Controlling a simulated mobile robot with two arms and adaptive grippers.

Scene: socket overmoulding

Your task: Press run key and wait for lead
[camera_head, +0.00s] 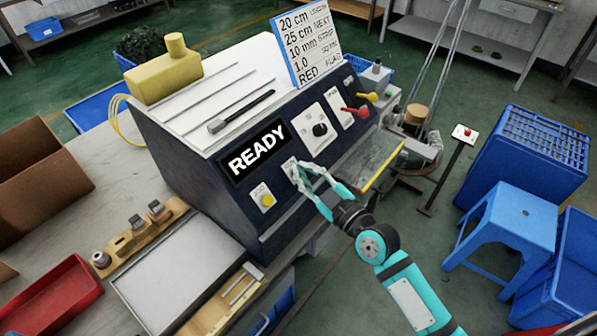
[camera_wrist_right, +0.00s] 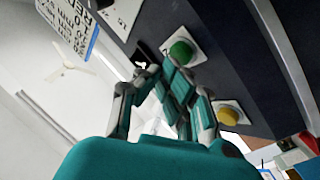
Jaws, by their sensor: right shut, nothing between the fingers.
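The dark-fronted machine (camera_head: 180,150) shows READY on its black display (camera_head: 256,151). My right gripper (camera_head: 296,168) is shut and empty, with its fingertips at a pale button plate (camera_head: 288,167) to the right of and below the display. In the right wrist view the fingers (camera_wrist_right: 155,78) lie close to a green button (camera_wrist_right: 181,52) on a white plate; whether they touch it I cannot tell. The fingers hide that button in the head view. A yellow button (camera_head: 265,198) sits to its lower left, and it also shows in the right wrist view (camera_wrist_right: 228,116). My left gripper is out of view.
A sign (camera_head: 306,45) stands on the machine, reading 20 cm, 25 cm, 10 mm, 1.0, RED. A black knob (camera_head: 320,129) and red lever (camera_head: 358,112) are on the panel. A tray (camera_head: 366,165) juts out at right. A blue stool (camera_head: 515,220) stands on the floor.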

